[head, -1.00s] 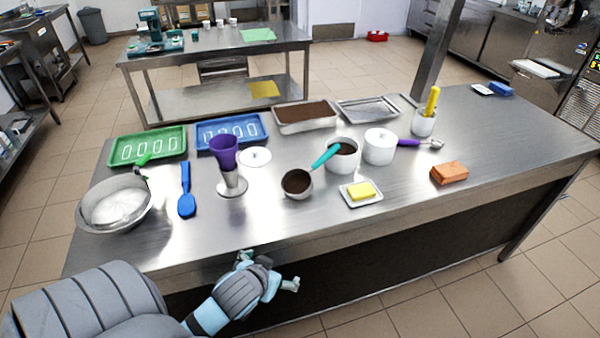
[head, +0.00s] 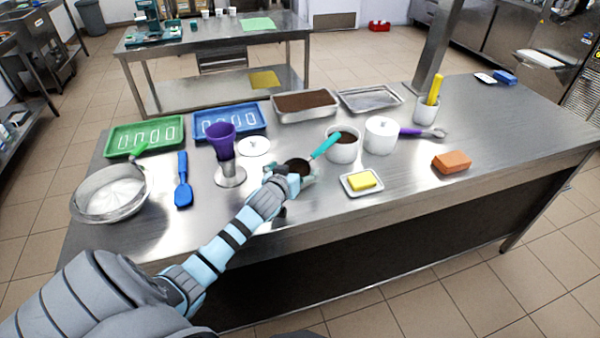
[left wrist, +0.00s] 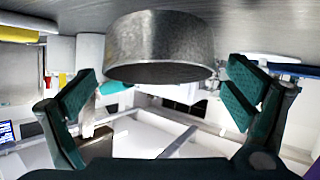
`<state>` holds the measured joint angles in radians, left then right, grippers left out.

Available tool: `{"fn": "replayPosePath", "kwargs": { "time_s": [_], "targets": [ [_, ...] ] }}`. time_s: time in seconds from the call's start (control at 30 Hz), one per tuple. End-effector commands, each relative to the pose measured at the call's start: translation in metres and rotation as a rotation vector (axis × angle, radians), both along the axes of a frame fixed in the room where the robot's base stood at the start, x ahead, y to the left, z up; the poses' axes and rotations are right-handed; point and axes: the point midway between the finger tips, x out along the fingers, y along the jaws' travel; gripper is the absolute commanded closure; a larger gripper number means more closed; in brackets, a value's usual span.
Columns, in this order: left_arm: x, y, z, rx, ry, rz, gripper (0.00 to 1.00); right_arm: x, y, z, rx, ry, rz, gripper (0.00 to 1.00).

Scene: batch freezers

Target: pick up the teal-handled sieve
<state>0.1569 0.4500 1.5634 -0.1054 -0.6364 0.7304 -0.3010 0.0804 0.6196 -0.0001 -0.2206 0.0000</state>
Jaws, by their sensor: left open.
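The teal-handled sieve (head: 326,145) lies on the steel table in the head view, its round dark-filled bowl partly hidden by my left gripper (head: 291,174). The teal handle points up and right, its end close to the white pot of dark powder (head: 343,150). In the left wrist view, which is upside down, the grey metal bowl of the sieve (left wrist: 160,48) sits between the two spread fingers of my left gripper (left wrist: 160,88). The gripper is open, with a gap visible on each side of the bowl. My right gripper is not in view.
A purple funnel on a metal stand (head: 222,140) is left of the sieve. A butter dish (head: 372,190) is to its right. A white lidded pot (head: 381,136) stands behind. An orange sponge (head: 452,162) lies farther right.

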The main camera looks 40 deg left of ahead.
Motion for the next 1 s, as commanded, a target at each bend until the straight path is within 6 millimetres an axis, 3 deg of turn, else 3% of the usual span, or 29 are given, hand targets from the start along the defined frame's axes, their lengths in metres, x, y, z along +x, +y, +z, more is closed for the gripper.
{"fn": "replayPosePath", "kwargs": {
  "time_s": [0.23,0.6,0.87,1.0],
  "targets": [
    [0.005,0.002,-0.003,0.001,0.002,-0.001,0.04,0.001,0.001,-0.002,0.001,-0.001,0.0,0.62],
    [0.005,0.002,-0.003,0.002,0.001,-0.001,0.61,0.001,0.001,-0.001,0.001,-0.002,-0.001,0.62],
    [0.005,0.002,0.0,0.002,0.001,-0.001,0.63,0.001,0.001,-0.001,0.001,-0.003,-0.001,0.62],
    [0.006,0.002,0.015,0.002,-0.002,0.0,0.63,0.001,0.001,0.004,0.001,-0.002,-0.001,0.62]
  ]
}}
